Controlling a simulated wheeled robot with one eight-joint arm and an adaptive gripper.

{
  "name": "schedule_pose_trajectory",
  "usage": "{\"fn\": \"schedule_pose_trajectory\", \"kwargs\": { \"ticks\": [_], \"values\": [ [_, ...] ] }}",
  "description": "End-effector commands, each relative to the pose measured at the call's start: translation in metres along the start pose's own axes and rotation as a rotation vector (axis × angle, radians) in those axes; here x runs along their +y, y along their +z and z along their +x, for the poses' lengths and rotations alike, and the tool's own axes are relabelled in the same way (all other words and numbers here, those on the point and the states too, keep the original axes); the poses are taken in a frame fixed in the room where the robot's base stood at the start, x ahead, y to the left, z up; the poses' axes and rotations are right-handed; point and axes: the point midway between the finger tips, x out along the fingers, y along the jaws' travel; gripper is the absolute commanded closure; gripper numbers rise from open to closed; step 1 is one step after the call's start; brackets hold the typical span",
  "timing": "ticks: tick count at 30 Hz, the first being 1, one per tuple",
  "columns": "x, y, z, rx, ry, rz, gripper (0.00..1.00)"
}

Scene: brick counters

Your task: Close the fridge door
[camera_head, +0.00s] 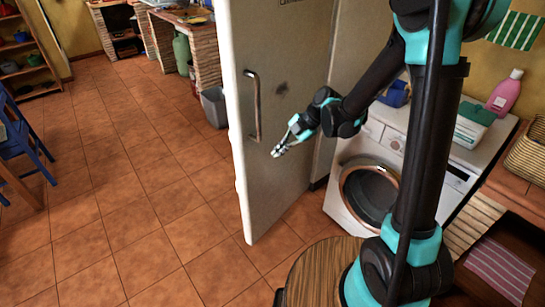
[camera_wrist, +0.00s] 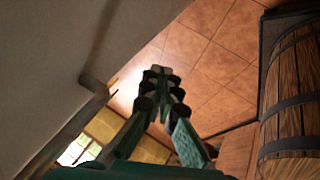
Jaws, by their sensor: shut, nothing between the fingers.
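The fridge door (camera_head: 285,50) is a tall pale grey panel standing open in the middle of the head view. Its vertical bar handle (camera_head: 252,105) is near the panel's left edge. My gripper (camera_head: 279,151) is in front of the door's face, right of the handle and near its lower end. The fingers are shut and empty. In the wrist view the door (camera_wrist: 75,40) fills the upper left, with the handle (camera_wrist: 97,85) left of my gripper (camera_wrist: 160,72). A gap shows there between fingers and door. The fridge's inside is hidden behind the door.
A white washing machine (camera_head: 370,190) stands right of the door. A round wooden barrel (camera_head: 320,272) is in front, also seen at right in the wrist view (camera_wrist: 292,90). A grey bin (camera_head: 214,107) stands left of the door. The tiled floor (camera_head: 120,190) at left is open.

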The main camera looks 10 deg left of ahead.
Motion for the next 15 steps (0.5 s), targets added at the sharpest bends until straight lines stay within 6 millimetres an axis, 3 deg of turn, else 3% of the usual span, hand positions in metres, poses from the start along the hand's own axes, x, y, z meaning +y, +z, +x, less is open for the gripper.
{"fn": "schedule_pose_trajectory", "kwargs": {
  "ticks": [15],
  "values": [
    [0.000,0.000,0.086,-0.001,-0.001,0.001,1.00]
  ]
}}
